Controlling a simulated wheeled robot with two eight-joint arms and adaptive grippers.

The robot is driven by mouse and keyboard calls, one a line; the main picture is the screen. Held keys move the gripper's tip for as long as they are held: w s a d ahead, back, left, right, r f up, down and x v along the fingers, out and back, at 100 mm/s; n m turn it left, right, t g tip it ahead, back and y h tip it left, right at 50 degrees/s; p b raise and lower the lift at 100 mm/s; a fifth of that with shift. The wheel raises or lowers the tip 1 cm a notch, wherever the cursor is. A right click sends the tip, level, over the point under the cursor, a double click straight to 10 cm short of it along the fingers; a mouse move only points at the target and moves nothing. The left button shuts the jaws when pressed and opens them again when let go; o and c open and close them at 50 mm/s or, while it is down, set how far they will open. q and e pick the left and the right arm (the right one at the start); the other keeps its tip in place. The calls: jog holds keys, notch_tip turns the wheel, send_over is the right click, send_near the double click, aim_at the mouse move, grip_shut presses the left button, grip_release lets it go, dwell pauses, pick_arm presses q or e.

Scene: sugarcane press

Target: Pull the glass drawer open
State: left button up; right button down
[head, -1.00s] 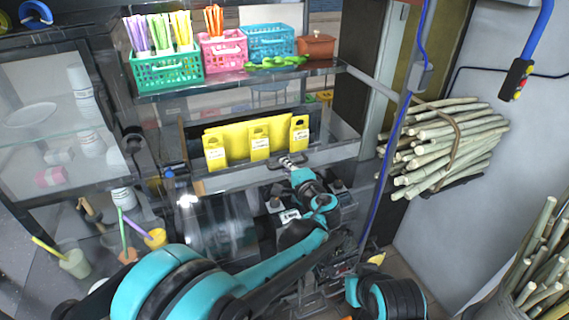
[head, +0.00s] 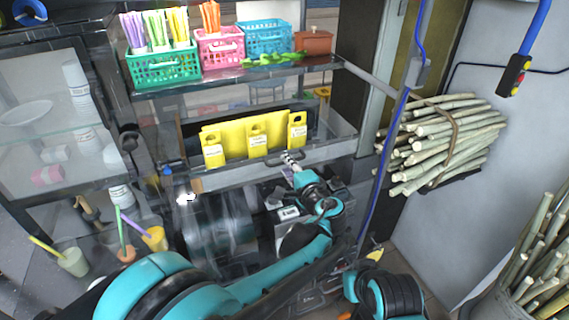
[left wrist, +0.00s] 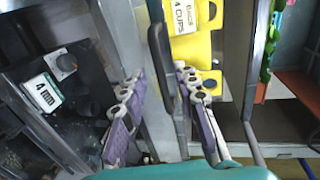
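The clear glass drawer (head: 330,150) is in the middle of the head view, under the basket shelf, with yellow bags (head: 257,140) standing in it. My left gripper (head: 291,160) is at its front edge, right of centre. In the left wrist view, its two purple-padded fingers (left wrist: 160,105) are spread apart. A dark bar handle (left wrist: 160,60) lies between them, and I see a gap on either side. Whether a finger touches the handle cannot be told. My right gripper is not in view.
A shelf above holds green (head: 165,68), pink (head: 221,48) and blue baskets (head: 265,42). Cups with straws (head: 72,261) stand at lower left. A bundle of cane (head: 445,140) hangs at the right wall. A blue cable (head: 392,150) runs down right of the drawer.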

pick_arm(q)
jog(key=v, duration=0.4)
jog(key=shift+s, duration=0.2)
jog(key=s+a+f+n+g+b, duration=0.3)
jog(key=s+a+f, duration=0.2)
jog(key=a, duration=0.5)
jog(key=s+a+f+n+g+b, duration=0.2)
jog(key=s+a+f+n+b, duration=0.15)
jog(key=a, duration=0.65)
jog(key=s+a+f+n+g+h+b, duration=0.1)
jog(key=s+a+f+n+h+b, duration=0.1)
jog(key=s+f+n, duration=0.2)
jog(key=s+a+f+n+g+h+b, duration=0.1)
jog(key=s+a+f+n+h+b, duration=0.1)
jog(key=s+f, duration=0.6)
jog(key=s+n+b, duration=0.1)
jog(key=s+n, duration=0.1)
jog(key=s, duration=0.3)
jog(key=shift+a+f+g+h, duration=0.25)
jog(key=shift+a+g+h, duration=0.05)
jog(key=shift+h, duration=0.1)
